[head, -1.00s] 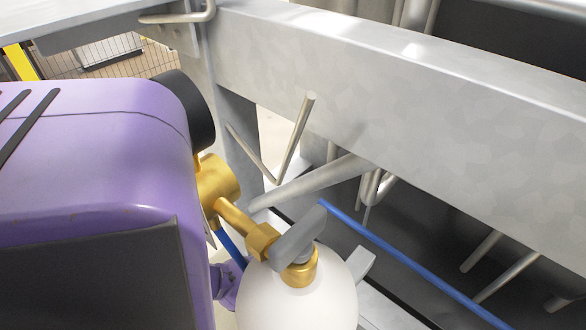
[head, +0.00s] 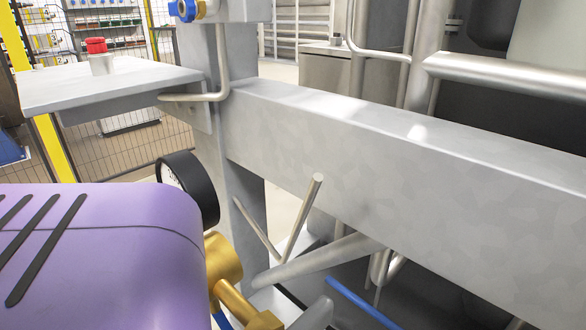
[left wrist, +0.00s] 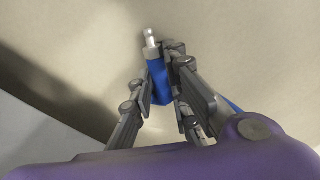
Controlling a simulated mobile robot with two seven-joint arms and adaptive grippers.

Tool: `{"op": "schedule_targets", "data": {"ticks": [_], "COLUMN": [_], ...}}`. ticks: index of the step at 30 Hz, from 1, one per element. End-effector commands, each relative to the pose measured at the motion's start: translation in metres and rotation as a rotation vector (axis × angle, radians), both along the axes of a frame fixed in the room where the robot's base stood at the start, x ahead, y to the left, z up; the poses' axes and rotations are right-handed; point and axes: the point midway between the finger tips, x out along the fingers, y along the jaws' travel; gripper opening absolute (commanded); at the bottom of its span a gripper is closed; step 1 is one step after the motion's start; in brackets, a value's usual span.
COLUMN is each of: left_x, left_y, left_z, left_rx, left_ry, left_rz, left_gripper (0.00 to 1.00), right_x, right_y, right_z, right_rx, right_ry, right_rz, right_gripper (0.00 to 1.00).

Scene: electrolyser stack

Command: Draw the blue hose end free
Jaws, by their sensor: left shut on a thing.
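In the left wrist view my left gripper (left wrist: 160,78) is shut on the blue hose end (left wrist: 158,70). A bright metal tip (left wrist: 150,37) sticks out beyond the fingers, with open space around it and nothing visibly touching it. More blue hose (left wrist: 234,106) shows at the right of the fingers. In the head view a stretch of blue hose (head: 360,303) runs at the bottom, and a short blue piece (head: 222,320) shows below a brass fitting (head: 223,258). My left gripper's fingers do not show in the head view. My right gripper is in neither view.
A thick grey beam (head: 380,145) crosses the head view. A grey shelf (head: 130,88) with a red button (head: 96,45) is at upper left. Mesh fencing (head: 110,160) stands behind.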

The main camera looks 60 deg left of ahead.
Motion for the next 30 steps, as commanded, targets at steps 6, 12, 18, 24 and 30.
{"op": "schedule_targets", "data": {"ticks": [6, 12, 18, 24, 30], "left_x": [-0.001, -0.008, -0.015, -0.021, -0.022], "left_y": [-0.001, -0.003, -0.005, -0.007, -0.007], "left_z": [0.000, 0.000, 0.001, 0.000, 0.000], "left_rx": [0.000, -0.001, -0.001, 0.000, 0.000], "left_ry": [0.000, 0.001, -0.001, 0.000, 0.000], "left_rz": [0.000, 0.001, 0.001, 0.000, 0.000], "left_gripper": [0.00, 0.00, 0.00, 0.00, 0.00], "right_x": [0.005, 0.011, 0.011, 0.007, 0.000], "right_y": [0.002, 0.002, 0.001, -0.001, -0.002], "right_z": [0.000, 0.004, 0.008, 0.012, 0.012], "right_rx": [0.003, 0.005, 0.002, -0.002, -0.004], "right_ry": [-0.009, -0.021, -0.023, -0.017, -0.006], "right_rz": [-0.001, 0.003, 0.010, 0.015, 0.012], "right_gripper": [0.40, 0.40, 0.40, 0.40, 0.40]}}
